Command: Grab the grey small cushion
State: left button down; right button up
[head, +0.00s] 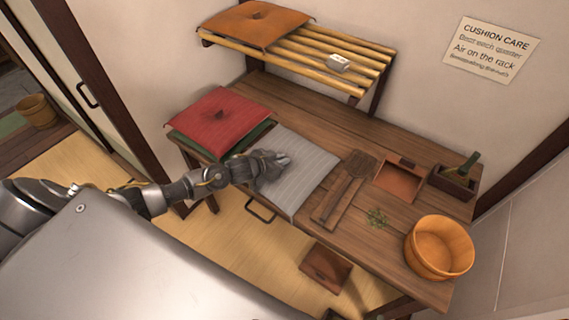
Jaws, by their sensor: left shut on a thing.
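The grey small cushion (312,163) lies on the wooden table, next to the red cushion, with its front part at the table's front edge. It has thin stripes and looks flat. My left gripper (282,160) reaches in from the left over the cushion's left part and is shut on it. The gripper and wrist hide part of the cushion's left side. The exact contact of the fingertips is too small to see. My right gripper does not show.
A red cushion (218,118) lies on a green one (248,139) at the table's left. An orange cushion (257,24) is on the slatted rack (318,52). A wooden beater (345,188), dustpan (400,181) and wooden tub (439,247) are to the right.

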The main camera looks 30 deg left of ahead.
pick_arm(q)
jog(key=shift+r, duration=0.1)
dwell(0.3)
notch_tip(320, 180, up, 10)
dwell(0.5)
